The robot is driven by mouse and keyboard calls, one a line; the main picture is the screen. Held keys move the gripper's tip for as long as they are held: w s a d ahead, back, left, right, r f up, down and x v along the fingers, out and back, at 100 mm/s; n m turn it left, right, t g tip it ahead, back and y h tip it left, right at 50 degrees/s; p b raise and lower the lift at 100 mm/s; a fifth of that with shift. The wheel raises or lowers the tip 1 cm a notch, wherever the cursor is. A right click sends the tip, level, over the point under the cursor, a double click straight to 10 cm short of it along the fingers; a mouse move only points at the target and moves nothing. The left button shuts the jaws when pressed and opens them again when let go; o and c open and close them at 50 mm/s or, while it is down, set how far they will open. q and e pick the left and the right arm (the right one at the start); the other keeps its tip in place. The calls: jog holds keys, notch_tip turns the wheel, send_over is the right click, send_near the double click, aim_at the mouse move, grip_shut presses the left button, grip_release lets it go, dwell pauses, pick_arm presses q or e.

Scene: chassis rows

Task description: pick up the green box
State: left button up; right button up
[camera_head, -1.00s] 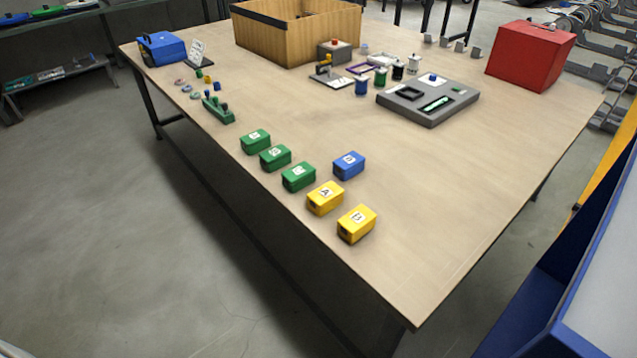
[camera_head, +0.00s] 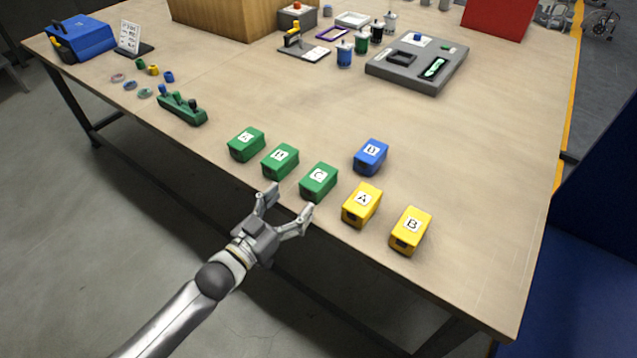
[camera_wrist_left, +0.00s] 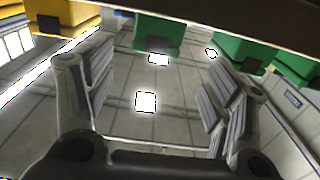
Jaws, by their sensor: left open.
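Three green boxes with white letter labels stand in a row along the table's near edge: the left one (camera_head: 246,144), the middle one (camera_head: 280,161) and the one marked C (camera_head: 318,182). My left gripper (camera_head: 290,203) is open and empty, just off the near edge, with its fingers pointing toward the C box. In the left wrist view the C box (camera_wrist_left: 157,35) shows ahead between the open fingers (camera_wrist_left: 158,95), apart from them. The other green boxes (camera_wrist_left: 240,48) show to its right there. My right gripper is not in view.
Yellow boxes A (camera_head: 362,205) and B (camera_head: 410,231) stand right of the C box, and a blue box (camera_head: 370,157) behind. A green rack (camera_head: 182,108) lies left. The table (camera_head: 480,190) is clear at right; its near edge borders my gripper.

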aim_at(305, 189)
pick_arm(q)
jog(key=x, duration=0.4)
jog(key=shift+w+f, duration=0.1)
jog(key=x, duration=0.5)
jog(key=shift+d, duration=0.35)
jog(key=c, duration=1.1)
jog(key=shift+c, duration=1.1)
